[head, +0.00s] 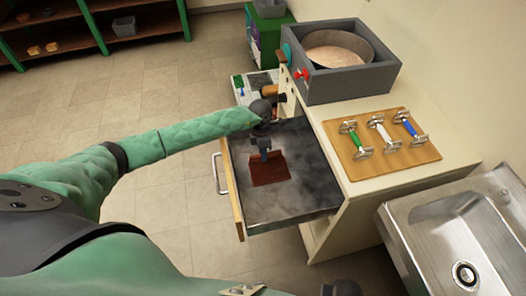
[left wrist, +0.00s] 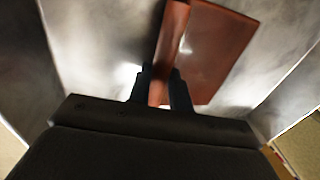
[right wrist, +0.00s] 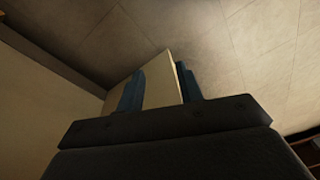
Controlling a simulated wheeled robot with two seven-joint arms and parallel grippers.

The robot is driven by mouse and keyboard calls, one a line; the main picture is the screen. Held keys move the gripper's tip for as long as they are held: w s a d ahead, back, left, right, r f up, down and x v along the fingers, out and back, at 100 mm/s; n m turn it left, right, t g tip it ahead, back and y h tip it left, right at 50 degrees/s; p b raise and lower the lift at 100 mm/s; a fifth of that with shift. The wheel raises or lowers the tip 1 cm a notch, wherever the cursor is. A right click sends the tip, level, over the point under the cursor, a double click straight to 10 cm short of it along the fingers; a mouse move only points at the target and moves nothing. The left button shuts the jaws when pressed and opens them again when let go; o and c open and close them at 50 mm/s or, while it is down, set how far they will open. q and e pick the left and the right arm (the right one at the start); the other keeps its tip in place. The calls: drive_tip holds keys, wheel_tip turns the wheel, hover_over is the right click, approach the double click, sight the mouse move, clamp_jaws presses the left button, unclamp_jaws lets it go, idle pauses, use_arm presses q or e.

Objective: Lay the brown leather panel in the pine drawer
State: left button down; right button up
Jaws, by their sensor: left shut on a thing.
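The brown leather panel (head: 270,172) is in the pulled-out drawer, over the drawer's grey floor. In the left wrist view the panel (left wrist: 218,52) has a raised fold or edge between my fingers. My left gripper (head: 264,157) is shut on that part from above; its fingers also show in the left wrist view (left wrist: 160,78). I cannot tell whether the panel rests fully on the floor. The pine drawer (head: 231,190) has a wooden front with a metal handle. My right gripper (right wrist: 161,85) is open, with a cream board edge showing between and beyond its fingers.
The cream counter (head: 335,150) carries a grey box with a round pan (head: 338,55) and a wooden board (head: 380,150) with several coloured-handled tools. A steel sink (head: 450,235) stands at the right. Green shelves (head: 95,25) are at the back left. The floor left of the drawer is clear.

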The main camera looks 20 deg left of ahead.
use_arm(q)
drive_tip(key=c, duration=1.3)
unclamp_jaws()
drive_tip(key=shift+r, duration=0.1)
use_arm(e)
drive_tip(key=shift+f, duration=0.1)
use_arm(q)
drive_tip(key=shift+w+r, duration=0.1)
drive_tip(key=shift+r, duration=0.15)
drive_tip(key=shift+b+v, duration=2.1)
drive_tip(key=shift+v, duration=3.5)
use_arm(e)
wheel_tip(320, 180, up, 17)
drive_tip(key=shift+w+a+r, duration=0.2)
drive_tip(key=shift+a, duration=0.2)
